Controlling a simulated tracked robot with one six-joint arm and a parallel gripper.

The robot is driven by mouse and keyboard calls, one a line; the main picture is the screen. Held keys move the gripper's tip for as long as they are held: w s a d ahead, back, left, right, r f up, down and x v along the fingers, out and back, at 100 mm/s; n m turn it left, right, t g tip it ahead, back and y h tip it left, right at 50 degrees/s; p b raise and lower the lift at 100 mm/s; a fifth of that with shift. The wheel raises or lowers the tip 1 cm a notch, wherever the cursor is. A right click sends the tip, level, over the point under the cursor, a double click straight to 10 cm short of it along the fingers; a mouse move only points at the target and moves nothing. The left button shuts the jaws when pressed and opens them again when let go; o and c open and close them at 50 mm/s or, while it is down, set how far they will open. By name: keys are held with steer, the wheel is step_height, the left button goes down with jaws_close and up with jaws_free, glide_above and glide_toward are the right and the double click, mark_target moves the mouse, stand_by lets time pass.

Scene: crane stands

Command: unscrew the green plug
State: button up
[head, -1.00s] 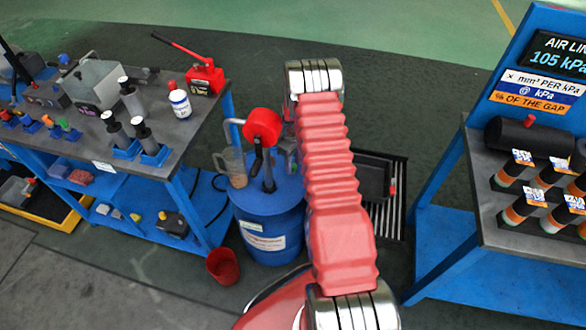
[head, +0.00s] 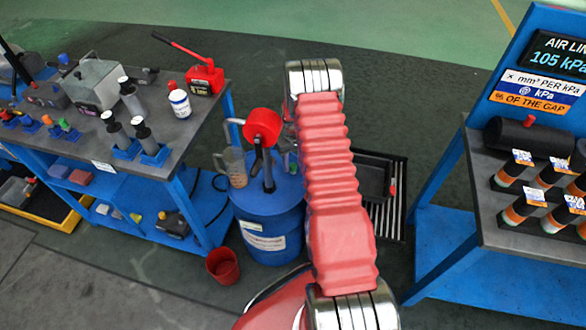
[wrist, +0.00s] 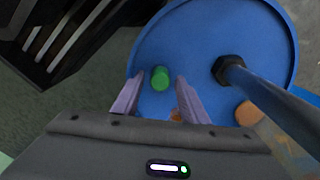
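The green plug (wrist: 160,78) stands on the blue drum lid (wrist: 208,40) in the wrist view. My gripper (wrist: 159,80) is open, with its two pale purple fingers on either side of the plug in the picture. A gap shows between the plug and each finger; I cannot tell how far the tips are above the lid. In the head view the blue drum (head: 268,240) stands on the floor left of my red arm.
A hand pump with a red top (head: 262,124) rises from the drum; its pipe (wrist: 262,92) runs right of the plug. A clear jug (head: 236,168) is beside the pump. A red bucket (head: 222,266) is on the floor. Benches stand left and right; a black slatted grate (wrist: 70,30) lies beside the drum.

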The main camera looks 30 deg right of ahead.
steer(key=shift+m, duration=1.3)
steer(key=shift+c, duration=0.3)
jaws_close()
steer(key=shift+r, duration=0.1)
steer(key=n, duration=0.5)
stand_by(0.3)
steer(key=shift+r+n, duration=0.15)
steer(key=shift+n, duration=1.95)
